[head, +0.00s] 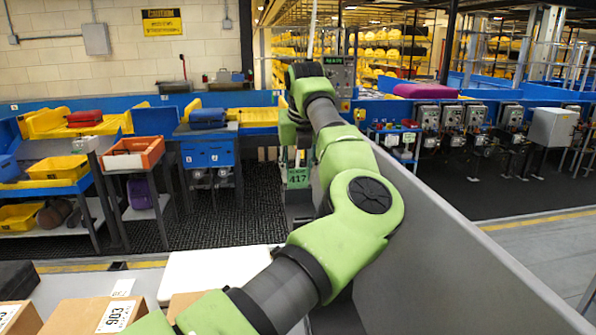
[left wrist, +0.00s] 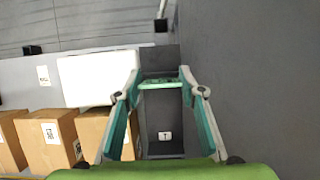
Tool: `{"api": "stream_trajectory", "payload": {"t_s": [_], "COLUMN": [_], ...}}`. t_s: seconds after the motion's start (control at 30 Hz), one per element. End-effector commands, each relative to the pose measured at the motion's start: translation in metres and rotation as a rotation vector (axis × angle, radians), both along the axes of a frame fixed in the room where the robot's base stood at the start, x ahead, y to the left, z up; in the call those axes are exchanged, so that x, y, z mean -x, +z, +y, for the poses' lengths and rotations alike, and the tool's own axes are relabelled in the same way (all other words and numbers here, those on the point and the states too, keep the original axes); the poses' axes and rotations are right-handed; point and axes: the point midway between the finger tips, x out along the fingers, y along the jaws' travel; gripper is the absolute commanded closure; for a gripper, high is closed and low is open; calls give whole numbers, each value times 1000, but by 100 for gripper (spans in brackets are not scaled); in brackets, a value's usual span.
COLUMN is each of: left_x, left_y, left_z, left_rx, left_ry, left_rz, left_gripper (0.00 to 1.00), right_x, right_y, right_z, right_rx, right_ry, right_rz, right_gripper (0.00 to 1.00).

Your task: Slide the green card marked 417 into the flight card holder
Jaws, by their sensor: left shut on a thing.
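The green card marked 417 (head: 298,178) hangs upright below my left gripper (head: 293,155) in the middle of the head view. In the left wrist view the card shows edge-on as a green strip (left wrist: 160,84) between the two fingertips of my left gripper (left wrist: 161,80). The gripper is shut on the card, which is in the air. I cannot pick out the flight card holder for certain in either view; my left arm covers part of the middle. My right gripper is not in view.
A tall grey panel (head: 455,235) runs along the right of my arm. Cardboard boxes (head: 95,314) and a white lid-like slab (head: 215,270) lie in front at the lower left. An orange bin (head: 133,154) stands further left. Dark floor (head: 215,215) lies open between.

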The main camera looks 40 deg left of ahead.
Motion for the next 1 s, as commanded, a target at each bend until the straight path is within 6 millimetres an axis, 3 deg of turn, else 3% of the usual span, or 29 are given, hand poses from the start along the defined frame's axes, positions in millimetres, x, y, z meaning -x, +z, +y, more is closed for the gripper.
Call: {"api": "stream_trajectory", "payload": {"t_s": [0.13,0.17,0.2,0.23,0.67,1.0], "left_x": [0,0,0,0,1,17], "left_y": [-5,-4,-4,-4,3,65], "left_z": [0,0,0,0,-2,-22], "left_rx": [1,1,1,1,0,0], "left_ry": [0,0,0,0,-1,-3], "left_rz": [1,1,1,1,0,-3], "left_gripper": [84,58,48,44,44,44], "right_x": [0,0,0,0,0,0], "right_y": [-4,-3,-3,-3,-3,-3], "right_z": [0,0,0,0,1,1], "right_rx": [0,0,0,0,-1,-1], "right_ry": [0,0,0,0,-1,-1], "right_rz": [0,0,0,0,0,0], "right_gripper": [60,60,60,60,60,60]}}
